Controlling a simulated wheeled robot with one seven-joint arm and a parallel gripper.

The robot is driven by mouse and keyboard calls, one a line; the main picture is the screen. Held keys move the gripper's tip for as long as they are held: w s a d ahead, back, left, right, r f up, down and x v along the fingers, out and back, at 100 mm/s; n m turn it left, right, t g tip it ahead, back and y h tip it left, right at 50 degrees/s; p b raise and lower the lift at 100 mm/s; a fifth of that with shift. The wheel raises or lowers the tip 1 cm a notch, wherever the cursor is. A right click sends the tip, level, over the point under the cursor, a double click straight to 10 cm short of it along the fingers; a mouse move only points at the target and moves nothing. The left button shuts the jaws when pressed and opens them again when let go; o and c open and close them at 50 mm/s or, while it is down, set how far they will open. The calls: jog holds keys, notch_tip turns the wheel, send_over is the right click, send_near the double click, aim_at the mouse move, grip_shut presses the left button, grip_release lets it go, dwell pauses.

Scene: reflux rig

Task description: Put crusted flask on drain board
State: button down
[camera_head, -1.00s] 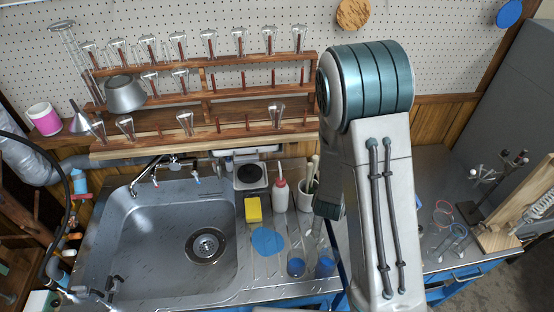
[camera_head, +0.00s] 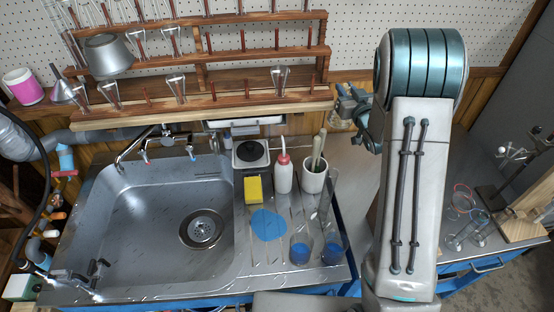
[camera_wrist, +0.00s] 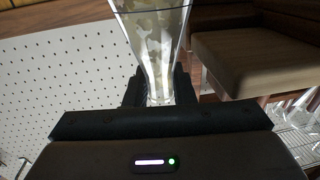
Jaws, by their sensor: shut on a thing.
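The crusted flask (camera_wrist: 158,45) is clear glass with pale, patchy crust inside. In the wrist view its narrow part sits between the two dark fingers of my gripper (camera_wrist: 157,88), which is shut on it; its top is cut off by the frame. The drain board (camera_head: 258,268) is the ribbed metal area right of the sink basin, well below and left of that wrist part.
On the drain board are a yellow sponge (camera_head: 253,190), a blue round patch (camera_head: 268,225), a red-capped bottle (camera_head: 284,175), a white cup (camera_head: 315,177) and blue-bottomed glassware (camera_head: 301,252). The sink (camera_head: 150,230) is empty. A wooden rack (camera_head: 225,112) with glassware stands behind.

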aim_at(330, 117)
jog(key=f+n+g+y+b, duration=0.1)
jog(key=f, duration=0.1)
jog(key=f+n+y+b, duration=0.1)
jog(key=f+y, duration=0.1)
jog(key=w+f+n+g+y+b, duration=0.1)
jog(key=y+b, duration=0.1)
jog(key=shift+f+n+g, duration=0.3)
jog(key=shift+f, duration=0.1)
jog(key=a+f+n+g+y+b, duration=0.1)
jog(key=a+f+g+y+b, duration=0.1)
jog(key=a+f+n+y+b, duration=0.1)
jog(key=b, duration=0.1)
jog(key=shift+s+n+g, duration=0.25)
jog(key=shift+n+g, duration=0.05)
jog(key=shift+g, duration=0.1)
jog(key=shift+s+a+f+n+g+y+b, duration=0.25)
jog(key=shift+a+f+n+g+y+b, duration=0.25)
jog(key=shift+a+n+g+y+b, duration=0.15)
jog(key=shift+f+g, duration=0.1)
jog(key=shift+g, duration=0.15)
jog(key=w+a+f+p, duration=0.1)
jog(key=w+a+f, duration=0.6)
jog(key=f, duration=0.3)
jog(key=shift+w+a+f, duration=0.35)
jog(key=shift+w, duration=0.45)
